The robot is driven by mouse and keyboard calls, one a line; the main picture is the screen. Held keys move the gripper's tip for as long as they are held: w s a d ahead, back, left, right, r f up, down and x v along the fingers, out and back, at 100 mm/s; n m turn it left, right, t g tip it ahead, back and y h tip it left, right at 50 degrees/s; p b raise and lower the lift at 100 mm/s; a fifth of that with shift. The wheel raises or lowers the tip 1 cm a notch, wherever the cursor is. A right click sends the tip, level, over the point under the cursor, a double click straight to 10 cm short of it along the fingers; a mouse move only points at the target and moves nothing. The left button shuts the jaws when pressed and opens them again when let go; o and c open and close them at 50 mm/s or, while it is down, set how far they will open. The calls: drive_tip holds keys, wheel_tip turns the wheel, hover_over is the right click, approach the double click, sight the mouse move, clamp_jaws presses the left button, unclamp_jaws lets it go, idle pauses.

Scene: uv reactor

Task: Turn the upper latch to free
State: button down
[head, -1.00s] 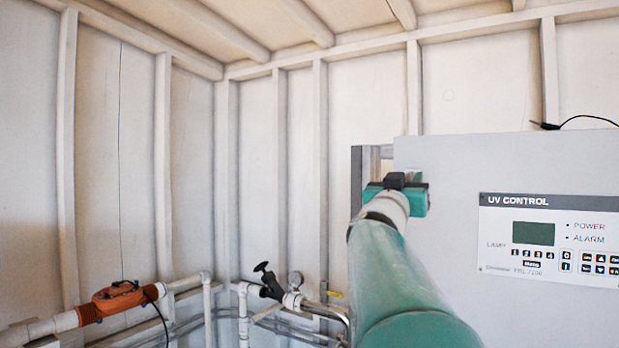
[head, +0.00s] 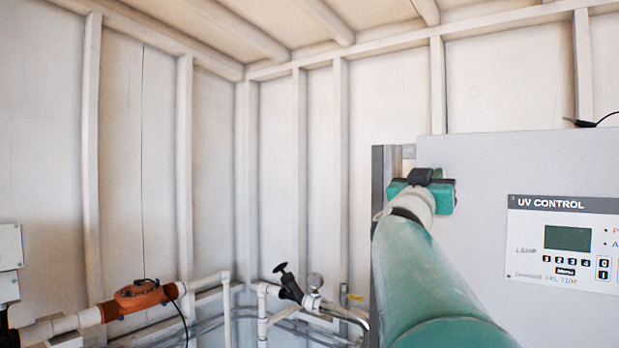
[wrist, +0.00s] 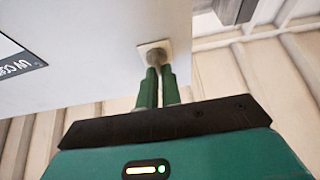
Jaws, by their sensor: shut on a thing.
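The upper latch (wrist: 155,57) shows in the wrist view as a small grey-brown knob on a pale square plate, near the edge of the grey cabinet door (wrist: 90,50). The two green fingers of my gripper (wrist: 156,78) are shut on the latch. In the head view my gripper (head: 421,190) is at the upper left corner of the cabinet door (head: 470,240), and my arm and gripper hide the latch there. How far the latch is turned cannot be told.
The UV control panel (head: 565,243) is on the cabinet front, right of my arm. White pipes with an orange fitting (head: 140,297) and a black-handled valve (head: 288,283) run along the wall at lower left. A black cable (head: 595,121) lies on the cabinet top.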

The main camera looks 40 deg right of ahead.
drive_tip(key=shift+d+m, duration=0.1)
drive_tip(key=shift+m, duration=0.3)
drive_tip(key=m+g+y, duration=0.1)
drive_tip(key=m+g, duration=0.1)
drive_tip(key=m, duration=0.3)
drive_tip(key=m+g+y, duration=0.1)
drive_tip(key=m+g, duration=0.2)
drive_tip(key=m, duration=0.3)
drive_tip(key=m+g+y, duration=0.1)
drive_tip(key=m+g, duration=0.1)
drive_tip(key=m, duration=0.4)
drive_tip(key=shift+s+f+g, duration=0.1)
drive_tip(key=shift+f+g, duration=0.05)
drive_tip(key=shift+g, duration=0.15)
drive_tip(key=m+y, duration=0.1)
drive_tip(key=m, duration=0.3)
drive_tip(key=shift+y, duration=0.4)
drive_tip(key=shift+m, duration=0.4)
